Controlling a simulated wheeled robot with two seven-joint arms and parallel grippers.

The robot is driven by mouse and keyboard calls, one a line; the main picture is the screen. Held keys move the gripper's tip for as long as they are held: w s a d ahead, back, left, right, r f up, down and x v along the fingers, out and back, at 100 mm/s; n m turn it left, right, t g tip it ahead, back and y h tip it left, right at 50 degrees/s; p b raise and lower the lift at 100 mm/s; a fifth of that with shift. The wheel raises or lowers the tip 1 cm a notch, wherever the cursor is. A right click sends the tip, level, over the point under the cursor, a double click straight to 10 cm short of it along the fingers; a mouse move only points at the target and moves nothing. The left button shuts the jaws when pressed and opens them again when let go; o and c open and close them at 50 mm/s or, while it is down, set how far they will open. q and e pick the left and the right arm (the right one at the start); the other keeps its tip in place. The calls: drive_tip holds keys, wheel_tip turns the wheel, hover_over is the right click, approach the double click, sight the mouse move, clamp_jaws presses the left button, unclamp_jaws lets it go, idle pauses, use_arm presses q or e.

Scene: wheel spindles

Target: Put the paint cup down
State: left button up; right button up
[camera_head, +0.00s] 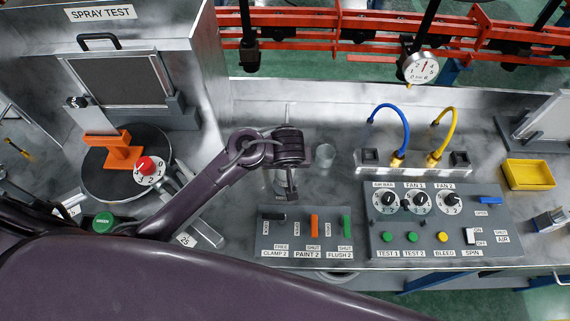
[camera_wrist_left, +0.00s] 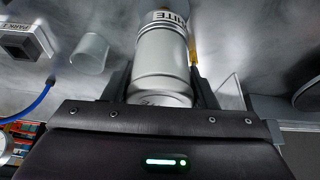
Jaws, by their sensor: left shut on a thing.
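The paint cup (camera_wrist_left: 160,55) is a grey metal cylinder with dark lettering ending in "ITE", seen between the fingers in the left wrist view. My left gripper (camera_wrist_left: 162,85) is shut on it, one finger on each side. In the head view my left gripper (camera_head: 286,187) is over the grey bench, behind the clamp and paint lever panel, and largely hides the cup. I cannot tell whether the cup touches the bench. My right gripper is not in view.
A small pale cylinder (camera_head: 325,156) stands just right of my gripper; it also shows in the left wrist view (camera_wrist_left: 89,53). The lever panel (camera_head: 303,233) and a knob panel (camera_head: 440,220) lie in front. A blue hose (camera_head: 392,113) and yellow hose (camera_head: 447,134) rise behind.

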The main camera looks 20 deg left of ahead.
use_arm(q)
drive_tip(key=shift+a+f, duration=0.1)
drive_tip(key=shift+f, duration=0.7)
drive_tip(key=shift+f+b, duration=0.45)
drive_tip(key=shift+f, duration=0.15)
drive_tip(key=o, duration=1.2)
drive_tip(key=shift+r, duration=0.3)
drive_tip(key=shift+v, duration=6.35)
